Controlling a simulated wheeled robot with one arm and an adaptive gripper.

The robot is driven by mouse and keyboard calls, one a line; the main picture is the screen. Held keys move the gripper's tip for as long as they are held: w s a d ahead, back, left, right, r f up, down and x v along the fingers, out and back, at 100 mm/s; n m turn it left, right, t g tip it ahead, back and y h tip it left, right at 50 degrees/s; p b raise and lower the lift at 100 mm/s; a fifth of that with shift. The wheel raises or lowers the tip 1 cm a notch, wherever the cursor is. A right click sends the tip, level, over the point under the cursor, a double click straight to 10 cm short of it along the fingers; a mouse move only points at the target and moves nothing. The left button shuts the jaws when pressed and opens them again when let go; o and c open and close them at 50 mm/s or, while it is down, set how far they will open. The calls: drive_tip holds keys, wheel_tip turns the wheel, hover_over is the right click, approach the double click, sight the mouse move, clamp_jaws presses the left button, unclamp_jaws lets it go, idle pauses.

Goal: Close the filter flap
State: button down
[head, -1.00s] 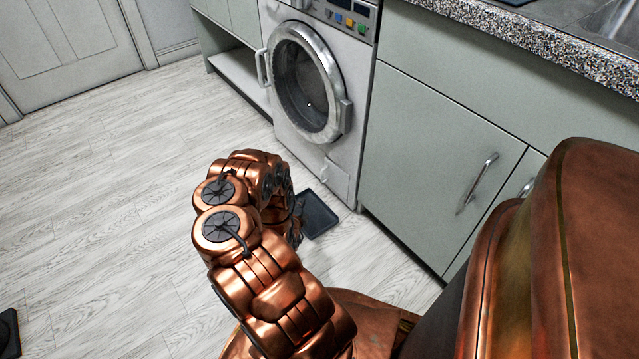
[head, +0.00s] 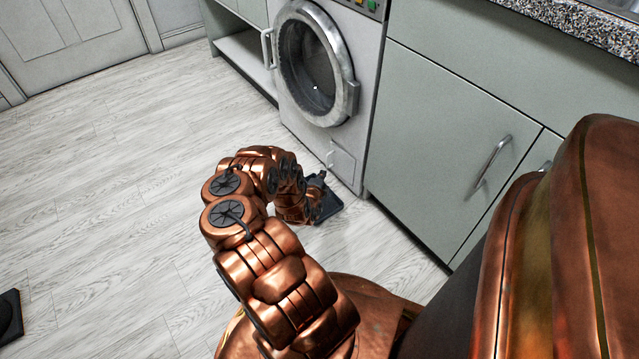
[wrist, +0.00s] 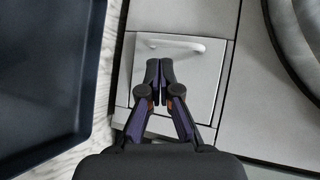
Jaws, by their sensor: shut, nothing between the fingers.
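The filter flap (head: 342,160) is a small pale square panel low on the front of the washing machine (head: 375,110), below its round door. In the wrist view the flap (wrist: 205,80) shows a curved light handle (wrist: 185,45) along its upper edge. It looks flat or nearly flat against the front; I cannot tell if it is fully closed. My gripper (wrist: 160,62) is shut and empty in front of the flap, hiding its middle and lower part. In the head view my gripper (head: 320,180) is near the machine's base; contact with the flap cannot be told.
A dark tray (head: 330,212) lies on the floor before the machine, beside my gripper; it fills the left of the wrist view (wrist: 50,90). The round door (head: 352,95) is above the flap. Cabinets (head: 450,140) stand to the right.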

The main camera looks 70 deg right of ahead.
sight(327, 164)
drive_tip(key=shift+w+d+f+b, duration=0.1)
drive_tip(key=shift+d+b, duration=0.1)
drive_tip(key=shift+d, duration=0.6)
drive_tip(key=shift+w+d+r+b, duration=0.15)
drive_tip(key=shift+d+b, duration=0.1)
drive_tip(key=shift+d, duration=0.55)
drive_tip(key=shift+w+d+f+b, duration=0.1)
drive_tip(key=shift+d+f+b, duration=0.1)
drive_tip(key=shift+d, duration=0.6)
drive_tip(key=shift+w, duration=0.15)
